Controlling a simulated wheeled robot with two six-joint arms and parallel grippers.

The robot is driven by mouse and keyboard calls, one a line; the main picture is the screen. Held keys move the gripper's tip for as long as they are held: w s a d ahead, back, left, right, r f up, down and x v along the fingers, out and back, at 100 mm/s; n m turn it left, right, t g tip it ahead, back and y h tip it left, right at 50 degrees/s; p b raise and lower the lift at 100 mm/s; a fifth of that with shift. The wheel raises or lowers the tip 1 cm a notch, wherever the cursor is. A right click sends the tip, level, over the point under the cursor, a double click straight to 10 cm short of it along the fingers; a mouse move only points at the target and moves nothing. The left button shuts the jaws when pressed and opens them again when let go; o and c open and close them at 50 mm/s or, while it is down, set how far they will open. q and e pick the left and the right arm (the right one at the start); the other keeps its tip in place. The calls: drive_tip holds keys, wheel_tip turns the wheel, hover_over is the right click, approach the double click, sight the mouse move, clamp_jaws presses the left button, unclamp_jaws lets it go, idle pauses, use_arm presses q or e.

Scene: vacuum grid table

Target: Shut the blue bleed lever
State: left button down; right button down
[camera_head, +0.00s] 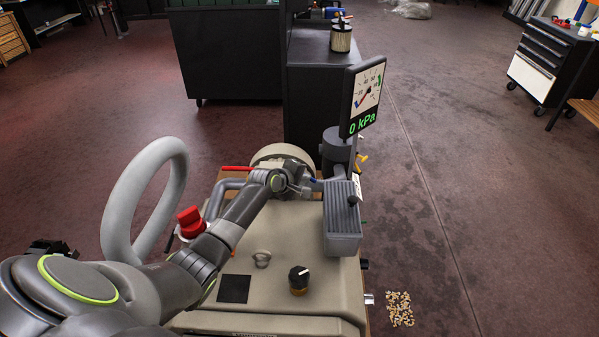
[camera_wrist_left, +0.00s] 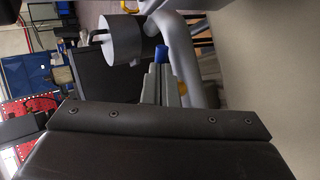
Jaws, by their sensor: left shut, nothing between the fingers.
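The blue bleed lever (camera_head: 314,181) shows as a small blue piece beside the grey pipework, just left of the ribbed grey box. In the left wrist view its blue end (camera_wrist_left: 161,53) stands just beyond my fingertips. My left gripper (camera_head: 302,190) reaches in over the beige machine, with its fingers closed and empty close to the lever. In the left wrist view the gripper (camera_wrist_left: 163,75) points at the blue end; I cannot tell whether they touch. The rest of the lever is mostly hidden by the fingers. My right gripper is not in view.
A gauge (camera_head: 363,97) reading 0 kPa stands above the ribbed grey box (camera_head: 342,220). A red lever (camera_head: 236,168) and a red knob (camera_head: 190,218) lie near my left arm. A black knob (camera_head: 299,279) sits on the beige table top (camera_head: 310,310). Floor to the right is mostly clear.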

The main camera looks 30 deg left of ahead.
use_arm(q)
drive_tip(key=w+n+y+p, duration=0.1)
drive_tip(key=w+d+n+y+p, duration=0.1)
drive_tip(key=p, duration=0.1)
drive_tip(key=w+n+y+p, duration=0.1)
drive_tip(key=p, duration=0.1)
drive_tip(key=shift+d+f, duration=0.1)
drive_tip(key=shift+d, duration=0.2)
drive_tip(key=shift+w, duration=0.1)
idle(0.3)
drive_tip(key=shift+w, duration=0.1)
idle(0.4)
drive_tip(key=shift+a+r, duration=0.1)
drive_tip(key=shift+r, duration=0.1)
